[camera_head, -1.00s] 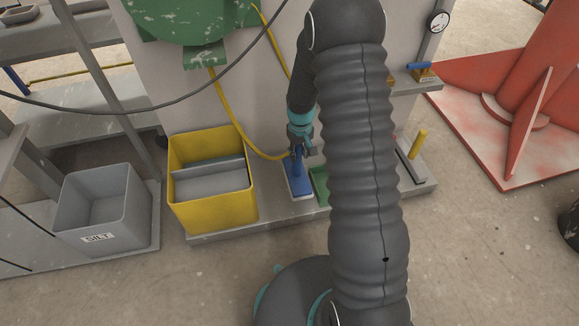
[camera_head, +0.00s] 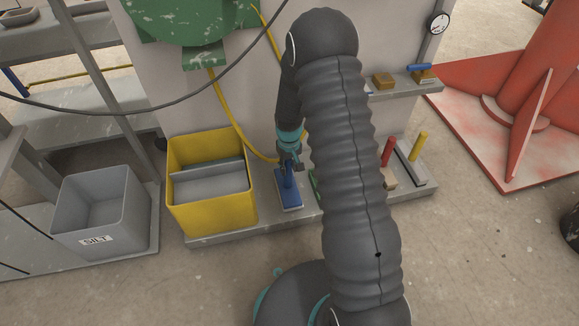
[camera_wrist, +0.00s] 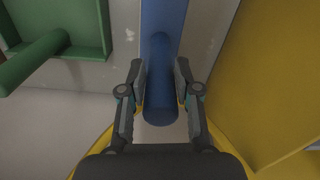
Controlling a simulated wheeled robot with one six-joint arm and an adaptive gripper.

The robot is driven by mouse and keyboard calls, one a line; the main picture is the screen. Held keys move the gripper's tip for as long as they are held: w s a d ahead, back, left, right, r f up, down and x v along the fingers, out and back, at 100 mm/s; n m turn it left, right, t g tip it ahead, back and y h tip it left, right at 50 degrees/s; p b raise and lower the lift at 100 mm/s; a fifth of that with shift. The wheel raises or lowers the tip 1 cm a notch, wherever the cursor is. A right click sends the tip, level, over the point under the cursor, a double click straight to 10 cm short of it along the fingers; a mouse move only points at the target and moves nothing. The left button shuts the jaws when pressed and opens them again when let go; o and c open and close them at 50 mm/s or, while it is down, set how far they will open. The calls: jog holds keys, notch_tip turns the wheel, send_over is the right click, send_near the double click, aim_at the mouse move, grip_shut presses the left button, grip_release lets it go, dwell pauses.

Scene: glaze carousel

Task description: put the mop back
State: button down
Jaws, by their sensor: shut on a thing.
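A blue mop (camera_head: 288,195) with an upright blue handle and a flat rectangular head is just right of the yellow bucket (camera_head: 213,215) in the head view. My gripper (camera_head: 289,167) is shut on its handle. In the wrist view, the blue handle (camera_wrist: 160,60) lies between the two fingers of my gripper (camera_wrist: 160,88). The mop head is over the grey platform (camera_head: 330,212); I cannot tell whether it touches it. The bucket has a grey divider inside and also fills the right side of the wrist view (camera_wrist: 275,75).
A green-handled tool (camera_wrist: 35,60) stands left of the mop in the wrist view. Red (camera_head: 388,152) and yellow (camera_head: 418,146) handles stand on the platform's right. A grey SILT bin (camera_head: 100,240) is at left. A yellow hose (camera_head: 232,118) hangs behind my gripper. The front floor is clear.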

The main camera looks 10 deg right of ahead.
jog(key=c, duration=0.8)
grip_release()
jog(key=shift+f, duration=0.1)
notch_tip(320, 180, up, 13)
jog(key=shift+f+p, duration=0.1)
jog(key=shift+p, duration=0.75)
jog(key=s+r+t, duration=0.1)
jog(key=s+r, duration=0.5)
jog(key=r, duration=0.4)
jog(key=s+r+t, duration=0.2)
jog(key=s+r, duration=0.3)
jog(key=r, duration=0.5)
jog(key=s+r+t, duration=0.1)
jog(key=s+r, duration=0.1)
jog(key=s, duration=0.4)
jog(key=s+r+m, duration=0.1)
jog(key=s+r, duration=0.2)
jog(key=s, duration=0.3)
jog(key=s+r+t, duration=0.1)
jog(key=s+r, duration=0.1)
jog(key=s, duration=0.4)
jog(key=shift+s+r+m+t, duration=0.2)
jog(key=shift+r+m+t, duration=0.1)
jog(key=shift+m, duration=0.1)
